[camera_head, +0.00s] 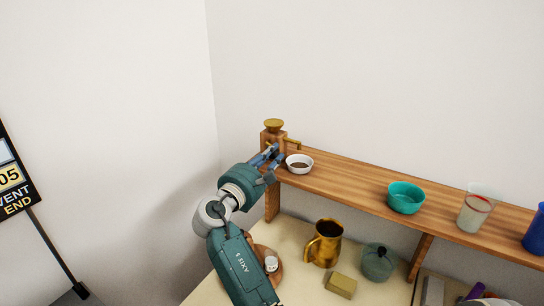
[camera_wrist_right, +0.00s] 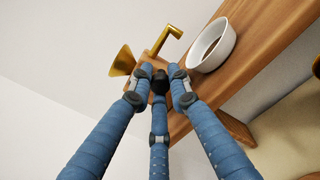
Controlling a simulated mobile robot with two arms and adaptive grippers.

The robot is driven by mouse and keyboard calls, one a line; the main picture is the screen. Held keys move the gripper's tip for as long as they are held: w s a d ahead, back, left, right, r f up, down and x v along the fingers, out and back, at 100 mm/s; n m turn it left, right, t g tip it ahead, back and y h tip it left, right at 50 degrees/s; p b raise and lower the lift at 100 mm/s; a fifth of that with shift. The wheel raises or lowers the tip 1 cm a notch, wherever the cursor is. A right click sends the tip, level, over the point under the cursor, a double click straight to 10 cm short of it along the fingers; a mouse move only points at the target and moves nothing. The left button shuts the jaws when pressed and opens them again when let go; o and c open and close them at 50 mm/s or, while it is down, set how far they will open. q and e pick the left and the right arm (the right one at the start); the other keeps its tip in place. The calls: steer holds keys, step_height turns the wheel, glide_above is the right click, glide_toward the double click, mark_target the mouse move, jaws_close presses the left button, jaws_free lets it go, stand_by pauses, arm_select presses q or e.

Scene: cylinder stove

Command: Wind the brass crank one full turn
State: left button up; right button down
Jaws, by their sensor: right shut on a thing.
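A small wooden hand mill (camera_head: 267,137) with a brass funnel (camera_head: 273,124) on top stands at the left end of the wooden shelf. Its brass crank (camera_head: 292,140) sticks out to the right, towards a white bowl; the crank also shows in the right wrist view (camera_wrist_right: 164,42), above the fingers. My right gripper (camera_head: 270,157) is at the near side of the mill, below the crank. The fingers appear apart from the crank.
A white bowl with dark contents (camera_head: 300,166) stands close beside the crank. A teal bowl (camera_head: 405,198), a clear cup (camera_head: 474,212) and a blue cup (camera_head: 537,232) stand farther right on the shelf (camera_head: 345,180). A brass jug (camera_head: 325,243) and a lidded pot (camera_head: 378,265) are below.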

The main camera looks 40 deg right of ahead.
steer(key=c, duration=1.6)
jaws_free()
steer(key=shift+d, duration=0.1)
step_height(320, 180, up, 9)
steer(key=shift+d+r, duration=0.15)
steer(key=shift+r, duration=0.35)
